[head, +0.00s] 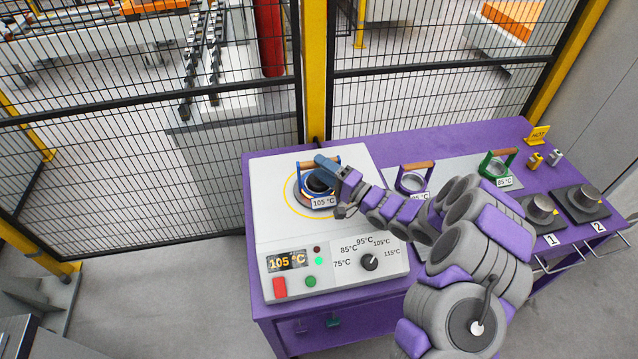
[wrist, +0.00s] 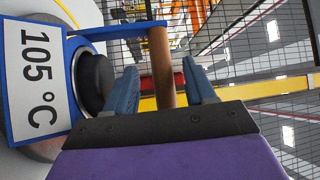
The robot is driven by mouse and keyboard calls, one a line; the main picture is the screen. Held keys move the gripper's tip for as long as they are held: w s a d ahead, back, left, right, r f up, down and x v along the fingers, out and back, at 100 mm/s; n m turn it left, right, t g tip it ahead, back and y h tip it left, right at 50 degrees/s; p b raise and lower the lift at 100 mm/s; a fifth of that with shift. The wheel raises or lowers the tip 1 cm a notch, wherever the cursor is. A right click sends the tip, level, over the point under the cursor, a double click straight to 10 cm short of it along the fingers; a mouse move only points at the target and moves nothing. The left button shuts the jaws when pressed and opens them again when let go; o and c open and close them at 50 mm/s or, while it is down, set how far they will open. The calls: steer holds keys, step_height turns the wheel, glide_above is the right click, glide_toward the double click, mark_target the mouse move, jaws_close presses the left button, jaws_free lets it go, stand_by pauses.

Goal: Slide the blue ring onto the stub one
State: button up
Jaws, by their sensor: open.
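The blue ring (head: 301,183) sits on the round plate of the white heater, with a 105 °C tag on its front. Its blue frame (wrist: 115,31) and wooden handle (wrist: 161,65) show in the wrist view. My gripper (head: 327,165) is at the handle. In the wrist view my gripper (wrist: 160,80) is open, with the handle between its two fingers and visible space beside it. Stub one (head: 541,205) is a grey cylinder on a dark block at the right of the purple table, behind the label 1. Nothing sits on it.
The heater (head: 265,225) display reads 105 °C. A purple ring (head: 413,181) and a green ring (head: 496,166) with wooden handles stand between heater and stubs. Stub two (head: 587,194) is right of stub one. A HOT sign (head: 538,134) stands behind. A mesh fence (head: 400,100) runs behind the table.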

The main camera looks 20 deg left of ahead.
steer(key=shift+x, duration=1.2)
steer(key=shift+d, duration=0.1)
steer(key=shift+c, duration=0.4)
steer(key=shift+s, duration=0.1)
steer(key=c, duration=0.9)
jaws_close()
steer(key=shift+f, duration=0.2)
